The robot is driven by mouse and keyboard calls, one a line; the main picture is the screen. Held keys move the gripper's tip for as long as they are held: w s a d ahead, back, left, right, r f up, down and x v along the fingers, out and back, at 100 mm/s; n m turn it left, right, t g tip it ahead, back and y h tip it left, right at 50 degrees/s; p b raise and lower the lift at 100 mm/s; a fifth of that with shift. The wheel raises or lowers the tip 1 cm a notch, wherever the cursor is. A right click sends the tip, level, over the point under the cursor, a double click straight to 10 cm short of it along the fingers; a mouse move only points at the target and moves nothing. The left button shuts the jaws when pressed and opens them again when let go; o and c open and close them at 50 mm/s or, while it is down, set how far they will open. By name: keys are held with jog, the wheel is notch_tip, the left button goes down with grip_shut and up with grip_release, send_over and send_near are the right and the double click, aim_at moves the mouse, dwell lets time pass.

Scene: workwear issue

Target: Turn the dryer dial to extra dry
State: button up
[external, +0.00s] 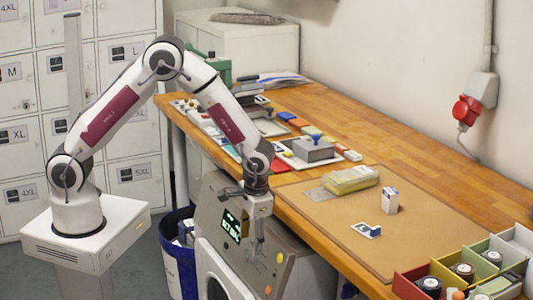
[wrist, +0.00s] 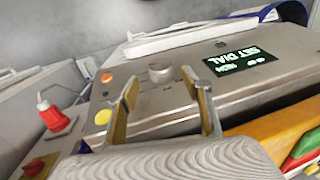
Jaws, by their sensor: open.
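The dryer (external: 208,213) stands against the front of the bench, with its sloped grey control panel facing up. Its lit display (external: 231,226) also shows in the wrist view (wrist: 236,58), upside down, reading "SET DIAL" with smaller text that I cannot read. The grey round dial (wrist: 160,72) is on the panel in the wrist view; my gripper hides it in the external view. My gripper (external: 257,243) points down over the panel. In the wrist view its fingers (wrist: 160,82) are open, one on each side of the dial, with gaps; contact is not visible. I cannot read the dial's setting.
An orange button (wrist: 106,77) and a yellow button (wrist: 102,117) sit beside the dial. The wooden bench (external: 420,180) rises close beside the dryer, with a cutting mat and colored bins. A blue bin (external: 178,270) stands left of the dryer.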

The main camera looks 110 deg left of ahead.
aim_at(250, 250)
jog(key=shift+x, duration=2.5)
jog(key=c, duration=1.1)
